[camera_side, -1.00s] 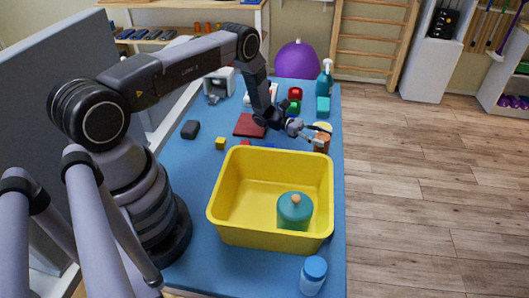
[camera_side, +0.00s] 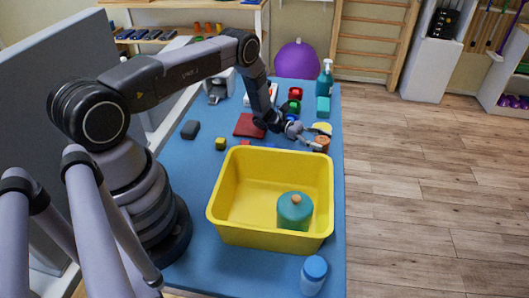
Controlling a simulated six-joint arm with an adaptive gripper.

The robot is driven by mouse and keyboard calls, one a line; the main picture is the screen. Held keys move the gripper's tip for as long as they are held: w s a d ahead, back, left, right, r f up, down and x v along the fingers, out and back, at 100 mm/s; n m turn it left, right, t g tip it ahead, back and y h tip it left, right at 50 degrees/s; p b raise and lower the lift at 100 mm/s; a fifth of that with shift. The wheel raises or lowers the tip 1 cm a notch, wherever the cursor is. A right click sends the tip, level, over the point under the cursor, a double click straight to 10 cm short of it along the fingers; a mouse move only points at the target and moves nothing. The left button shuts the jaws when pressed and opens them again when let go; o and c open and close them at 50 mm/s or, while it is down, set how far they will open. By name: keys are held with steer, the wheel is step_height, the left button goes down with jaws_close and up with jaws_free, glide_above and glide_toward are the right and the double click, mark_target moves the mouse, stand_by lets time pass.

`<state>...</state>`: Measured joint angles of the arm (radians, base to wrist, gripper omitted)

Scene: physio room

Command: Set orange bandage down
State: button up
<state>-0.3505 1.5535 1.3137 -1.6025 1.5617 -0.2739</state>
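The orange bandage (camera_side: 323,141) is a small orange roll near the right edge of the blue table, behind the yellow bin. My gripper (camera_side: 315,144) is low over the table, with its fingers reaching right to the bandage's left side. The fingertips and the bandage overlap in this view. It is too small to tell whether the fingers are closed on it or whether it rests on the table.
Behind the bandage are a yellow round item (camera_side: 322,128), a teal block (camera_side: 323,107) and a spray bottle (camera_side: 326,78).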

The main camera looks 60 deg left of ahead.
steer(key=shift+o, duration=1.3)
